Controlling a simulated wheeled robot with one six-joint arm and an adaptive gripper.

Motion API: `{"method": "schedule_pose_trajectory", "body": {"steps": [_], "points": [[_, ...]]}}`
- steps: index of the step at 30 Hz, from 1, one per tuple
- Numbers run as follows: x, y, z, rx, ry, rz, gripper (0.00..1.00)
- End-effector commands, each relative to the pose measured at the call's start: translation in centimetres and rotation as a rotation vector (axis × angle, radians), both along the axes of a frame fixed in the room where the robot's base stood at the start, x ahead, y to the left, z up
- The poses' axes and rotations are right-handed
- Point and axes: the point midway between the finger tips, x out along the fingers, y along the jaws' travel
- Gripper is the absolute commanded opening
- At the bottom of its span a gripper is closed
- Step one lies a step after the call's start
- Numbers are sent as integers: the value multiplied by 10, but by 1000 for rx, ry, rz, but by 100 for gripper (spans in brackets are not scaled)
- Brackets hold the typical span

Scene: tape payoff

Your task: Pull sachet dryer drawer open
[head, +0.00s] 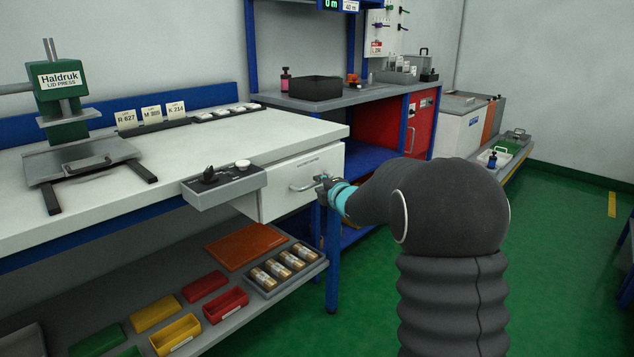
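The white drawer (285,204) hangs under the right end of the white workbench, with small lettering on its front that is too small to read. Its front looks about flush with the bench edge, and I see no gap or drawer interior. A curved metal handle (301,187) crosses the front. My gripper (321,181) is at the right end of the handle, seen from behind and partly hidden by my own wrist and arm. I cannot tell whether its fingers touch or close around the handle.
Below, a shelf (255,310) holds colored bins and a tray of jars (287,266). A blue bench leg (333,265) stands below my gripper. Green floor (560,280) is clear at right.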

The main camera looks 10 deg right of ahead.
Motion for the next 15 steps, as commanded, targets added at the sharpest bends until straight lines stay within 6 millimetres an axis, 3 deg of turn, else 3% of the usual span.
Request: {"method": "schedule_pose_trajectory", "body": {"steps": [6, 15], "points": [[23, 5, -4, 0, 0, 0, 22], [30, 7, -6, 0, 0, 0, 22]]}}
